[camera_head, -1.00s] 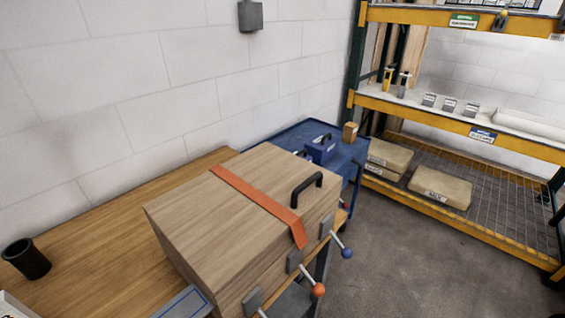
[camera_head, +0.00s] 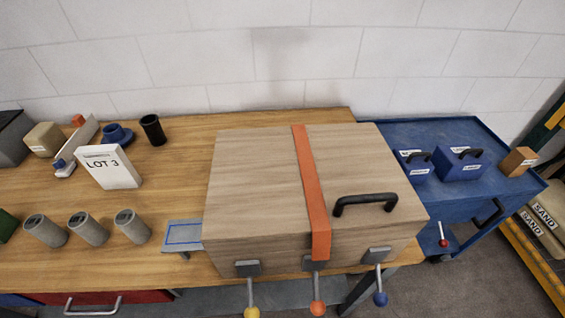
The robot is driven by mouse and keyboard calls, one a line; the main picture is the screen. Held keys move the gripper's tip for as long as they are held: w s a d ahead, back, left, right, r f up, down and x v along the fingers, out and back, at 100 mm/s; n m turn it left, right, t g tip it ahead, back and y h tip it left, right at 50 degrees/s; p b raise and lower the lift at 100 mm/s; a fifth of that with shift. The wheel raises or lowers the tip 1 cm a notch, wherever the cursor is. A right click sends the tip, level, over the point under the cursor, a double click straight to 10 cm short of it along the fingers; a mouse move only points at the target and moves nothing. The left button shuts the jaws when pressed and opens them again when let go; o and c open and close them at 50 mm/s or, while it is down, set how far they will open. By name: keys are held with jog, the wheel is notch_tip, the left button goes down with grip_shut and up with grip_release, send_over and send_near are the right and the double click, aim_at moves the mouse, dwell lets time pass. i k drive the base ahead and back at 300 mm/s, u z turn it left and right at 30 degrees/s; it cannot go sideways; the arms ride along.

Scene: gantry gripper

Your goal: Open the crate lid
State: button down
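The wooden crate (camera_head: 225,250) stands on the right part of the workbench, and its lid (camera_head: 258,185) lies flat and shut on top. An orange strap (camera_head: 308,180) runs across the lid from back to front and folds down over the front edge. A black handle (camera_head: 365,203) sits on the lid to the right of the strap. Three levers on grey brackets line the crate's front: one with a yellow knob (camera_head: 252,312), one with an orange knob (camera_head: 318,308) and one with a blue knob (camera_head: 380,299). My gripper is not in view.
The wooden bench (camera_head: 180,185) also bears a LOT 3 sign (camera_head: 108,167), a black cup (camera_head: 153,130), several grey cylinders (camera_head: 88,229) and a blue-outlined plate (camera_head: 184,235). A blue cart (camera_head: 400,137) with blue boxes stands right of the crate. A yellow rack (camera_head: 535,270) is at far right.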

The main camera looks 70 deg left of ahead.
aim_at(320, 188)
jog(key=u, duration=2.15)
